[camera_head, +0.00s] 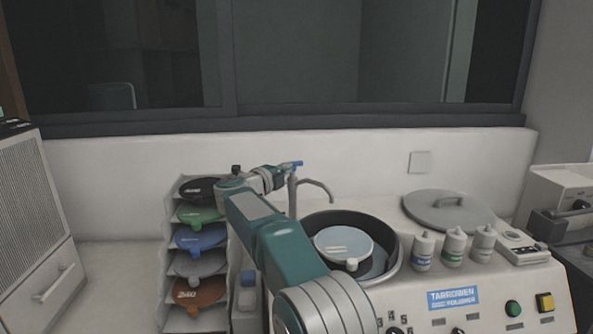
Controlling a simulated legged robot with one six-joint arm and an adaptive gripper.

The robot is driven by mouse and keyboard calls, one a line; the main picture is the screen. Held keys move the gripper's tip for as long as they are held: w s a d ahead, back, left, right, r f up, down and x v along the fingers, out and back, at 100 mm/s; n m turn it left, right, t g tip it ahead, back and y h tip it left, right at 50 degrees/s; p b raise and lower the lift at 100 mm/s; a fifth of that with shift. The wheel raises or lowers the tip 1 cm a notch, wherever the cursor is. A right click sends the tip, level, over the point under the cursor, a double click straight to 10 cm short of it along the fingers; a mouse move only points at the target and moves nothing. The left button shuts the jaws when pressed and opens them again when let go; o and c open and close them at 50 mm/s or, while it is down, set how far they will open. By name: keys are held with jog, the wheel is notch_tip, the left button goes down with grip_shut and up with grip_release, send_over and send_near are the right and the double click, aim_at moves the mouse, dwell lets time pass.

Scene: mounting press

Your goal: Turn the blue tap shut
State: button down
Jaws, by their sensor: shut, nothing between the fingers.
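The blue tap handle (293,164) is a small blue lever on top of a grey tap pipe. Its curved grey spout (318,184) reaches to the right towards the round bowl. My gripper (279,175) is at the end of my teal and grey arm, just left of the tap, with its tip close to the blue handle. It is shut with nothing in it. Whether it touches the handle cannot be told at this size. My arm hides the lower part of the area left of the tap.
A rack with coloured discs (201,238) stands left of my arm. A dark-rimmed bowl (391,240) with a disc is below the spout. A round grey lid (447,210), several bottles (453,247) and a control panel (480,309) are at the right. A white wall stands behind.

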jog(key=shift+w+a, duration=0.25)
jog(key=shift+a, duration=0.45)
dwell(0.3)
